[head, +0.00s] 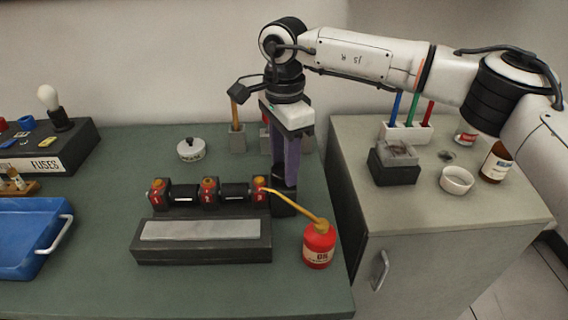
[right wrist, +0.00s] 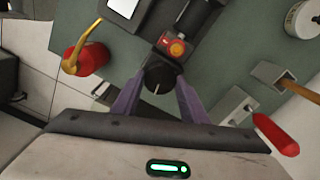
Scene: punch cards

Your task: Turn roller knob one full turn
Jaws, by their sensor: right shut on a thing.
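The roller device (head: 200,240) is a dark block with a pale plate and a row of black rollers between red numbered supports (head: 209,190). The black roller knob (right wrist: 160,76) is at its right end, with a white line on its face in the right wrist view. My right gripper (head: 285,185) comes down from above, and its purple fingers (right wrist: 158,92) are shut on the knob from both sides. In the head view the fingers and dark parts hide most of the knob. My left gripper is in neither view.
A red oil can (head: 319,245) with a yellow spout stands close to the knob, its spout tip near the right support. A white round tin (head: 191,150) sits behind the rollers. A blue tray (head: 30,237) is at left. A side cabinet (head: 440,215) stands at right.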

